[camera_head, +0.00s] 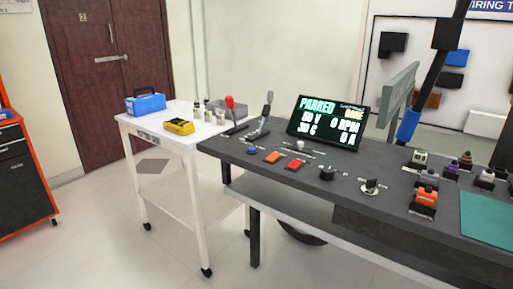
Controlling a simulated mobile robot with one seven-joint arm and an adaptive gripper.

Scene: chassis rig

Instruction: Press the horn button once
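A dark grey bench (262,185) carries a row of controls. Their small labels are too fine to read, so I cannot tell for sure which one is the horn button. A round black button or knob (327,173) stands near the front edge. To its left are a red rocker (296,164), an orange rocker (272,157) and a small blue button (251,150). A pale round knob (300,146) sits behind them, and a rotary switch (370,187) lies to the right. No fingers of my gripper show in this view.
A display (328,122) reading "PARKED" stands behind the controls. A dark slanted post (431,72) with a blue part stands at right. Connectors and a green mat (487,222) lie right; a white cart (157,133) stands left.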

